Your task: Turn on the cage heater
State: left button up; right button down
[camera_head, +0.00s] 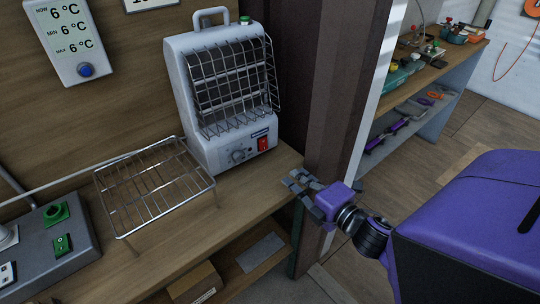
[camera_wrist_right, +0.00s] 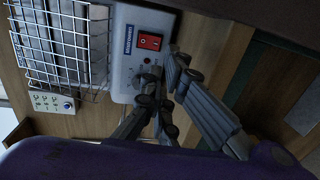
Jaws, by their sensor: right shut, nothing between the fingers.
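The cage heater (camera_head: 225,95) is a pale grey box with a wire guard and a top handle, standing upright on the wooden shelf. Its front panel has a round knob (camera_head: 238,155) and a red rocker switch (camera_head: 263,144). In the right wrist view the red switch (camera_wrist_right: 149,41) is in plain sight, and the fingers partly cover the knob area. My right gripper (camera_head: 289,182) is shut and empty, at the shelf's right edge, right of and below the heater's panel, apart from it in the head view. My left gripper is not in view.
A wire rack (camera_head: 155,190) stands on the shelf left of the heater. A grey control box (camera_head: 45,245) with a green switch is at the lower left. A dark post (camera_head: 335,100) rises right of the heater. A thermometer display (camera_head: 68,40) hangs on the back wall.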

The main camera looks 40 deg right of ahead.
aim_at(269, 164)
jog(key=w, duration=0.3)
jog(key=w+f, duration=0.1)
jog(key=w, duration=0.3)
jog(key=w+p, duration=0.1)
jog(key=w, duration=0.3)
jog(key=shift+w+a+f, duration=0.15)
jog(key=shift+w, duration=0.05)
jog(key=shift+w+f, duration=0.15)
jog(key=shift+w, duration=0.45)
jog(key=shift+w, duration=0.1)
jog(key=shift+w+f, duration=0.1)
jog(key=shift+w, duration=0.3)
jog(key=shift+s+f, duration=0.1)
jog(key=shift+s, duration=0.05)
